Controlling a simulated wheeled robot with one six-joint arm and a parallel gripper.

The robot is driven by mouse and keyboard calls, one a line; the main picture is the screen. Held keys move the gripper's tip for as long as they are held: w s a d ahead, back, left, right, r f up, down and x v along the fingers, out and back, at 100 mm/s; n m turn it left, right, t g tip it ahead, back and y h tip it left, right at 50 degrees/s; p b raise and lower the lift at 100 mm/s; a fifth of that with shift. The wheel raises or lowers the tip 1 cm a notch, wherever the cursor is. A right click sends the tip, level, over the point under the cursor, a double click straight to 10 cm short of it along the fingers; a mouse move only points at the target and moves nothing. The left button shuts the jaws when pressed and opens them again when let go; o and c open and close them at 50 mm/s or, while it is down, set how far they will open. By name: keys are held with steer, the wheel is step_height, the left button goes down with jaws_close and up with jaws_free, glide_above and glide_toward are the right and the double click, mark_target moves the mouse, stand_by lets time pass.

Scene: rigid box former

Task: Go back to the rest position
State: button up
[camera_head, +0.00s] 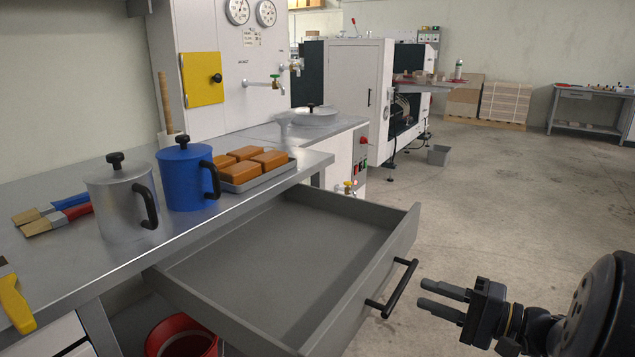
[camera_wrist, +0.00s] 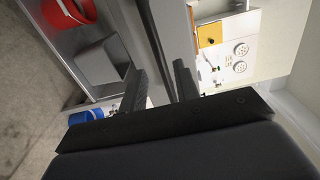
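My gripper (camera_head: 421,293) is at the lower right of the head view, its two fingers pointing left. The fingers are apart with nothing between them. It is to the right of the black handle (camera_head: 399,289) of the open grey drawer (camera_head: 275,262) and does not touch it. The drawer is pulled out from under the metal bench and looks empty. In the wrist view the two dark fingers also show with a gap between them (camera_wrist: 163,75).
On the bench (camera_head: 62,258) stand a silver pot (camera_head: 118,205), a blue pot (camera_head: 186,180) and a tray (camera_head: 243,184) of orange blocks. Brushes lie at the left. A red bucket (camera_head: 181,337) is below. Open floor (camera_head: 505,215) lies to the right.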

mark_target(401, 282)
steer(key=b+x, duration=0.1)
steer(key=x, duration=0.5)
steer(key=shift+w+a, duration=0.15)
steer(key=shift+a, duration=0.05)
